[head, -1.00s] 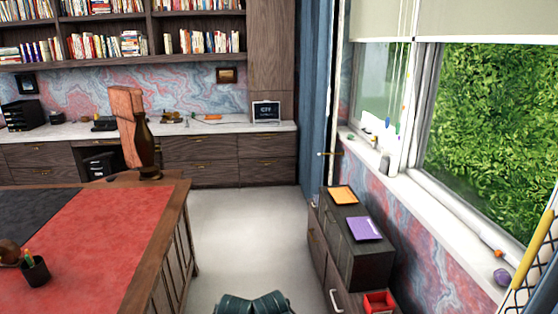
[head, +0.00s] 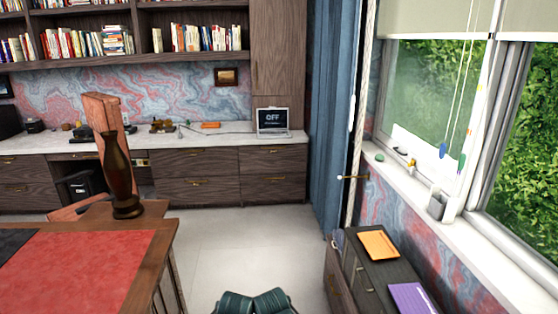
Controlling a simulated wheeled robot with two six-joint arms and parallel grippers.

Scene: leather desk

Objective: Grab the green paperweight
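A small rounded green object, which looks like the green paperweight (head: 379,157), sits at the far end of the white windowsill (head: 440,225) on the right in the head view. It is small in the picture, so its exact shape is hard to tell. Neither of my grippers is in view.
A dark cabinet with an orange sheet (head: 378,244) and a purple sheet (head: 412,298) stands below the sill. A grey cup (head: 436,206) stands on the sill. A desk with a red top (head: 85,275) and a brown vase (head: 121,178) is at left. Clear floor (head: 240,245) lies between.

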